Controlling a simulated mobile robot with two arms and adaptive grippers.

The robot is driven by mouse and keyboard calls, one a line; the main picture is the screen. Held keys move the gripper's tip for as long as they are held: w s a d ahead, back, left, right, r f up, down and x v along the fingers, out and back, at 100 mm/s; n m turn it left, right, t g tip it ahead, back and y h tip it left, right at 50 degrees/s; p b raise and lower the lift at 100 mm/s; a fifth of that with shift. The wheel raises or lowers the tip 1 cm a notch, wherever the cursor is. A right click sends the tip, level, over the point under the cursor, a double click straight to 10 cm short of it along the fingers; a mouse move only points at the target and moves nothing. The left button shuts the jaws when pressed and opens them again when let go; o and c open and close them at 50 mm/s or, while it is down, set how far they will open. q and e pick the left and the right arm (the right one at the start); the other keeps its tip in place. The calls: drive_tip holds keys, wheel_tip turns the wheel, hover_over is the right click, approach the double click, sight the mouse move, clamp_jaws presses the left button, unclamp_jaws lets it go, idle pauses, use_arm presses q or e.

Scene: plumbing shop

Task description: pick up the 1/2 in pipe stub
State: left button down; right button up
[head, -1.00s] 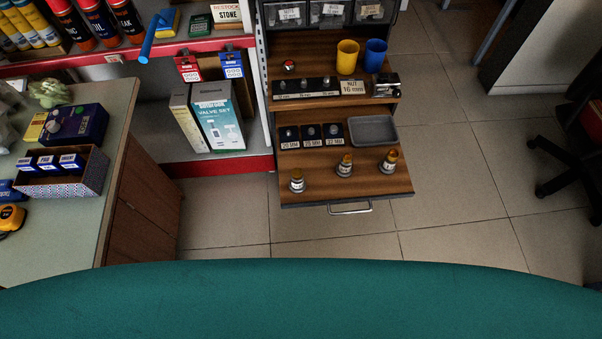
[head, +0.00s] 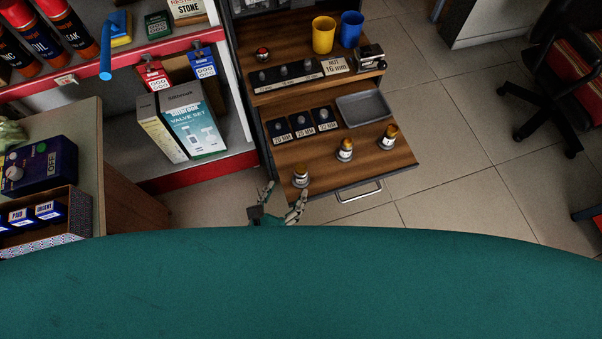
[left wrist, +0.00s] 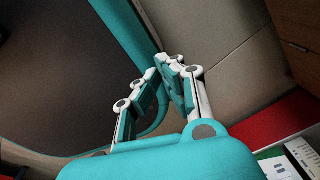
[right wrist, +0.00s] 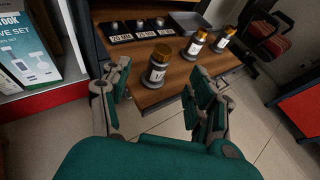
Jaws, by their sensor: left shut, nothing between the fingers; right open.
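Three small fittings with brass-coloured tops and white labels stand upright on the wooden drawer board: a left one (head: 301,178), a middle one (head: 345,150) and a right one (head: 388,138). I cannot read their labels, so I cannot tell which is the 1/2 in pipe stub. My right gripper (head: 285,191) is open and empty at the board's front left edge, close to the left fitting. In the right wrist view the left fitting (right wrist: 157,66) shows ahead between the open fingers. My left gripper (left wrist: 165,70) is shut and empty, away from the fittings.
Behind the fittings are a size-marked holder (head: 303,123) and a grey tray (head: 364,109). The drawer handle (head: 359,191) juts out in front. A shelf with a valve set box (head: 192,125) stands to the left. Open floor (head: 450,200) lies to the right.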

sight(298, 172)
drive_tip(key=x, duration=0.4)
drive_tip(key=shift+w+f, duration=0.1)
drive_tip(key=shift+f, duration=0.05)
drive_tip(key=shift+d+r+x, duration=0.1)
drive_tip(key=shift+d+x, duration=0.05)
drive_tip(key=shift+x, duration=1.3)
drive_tip(key=shift+d+r+x, duration=0.1)
drive_tip(key=shift+x, duration=1.3)
clamp_jaws()
drive_tip(key=shift+r, duration=0.1)
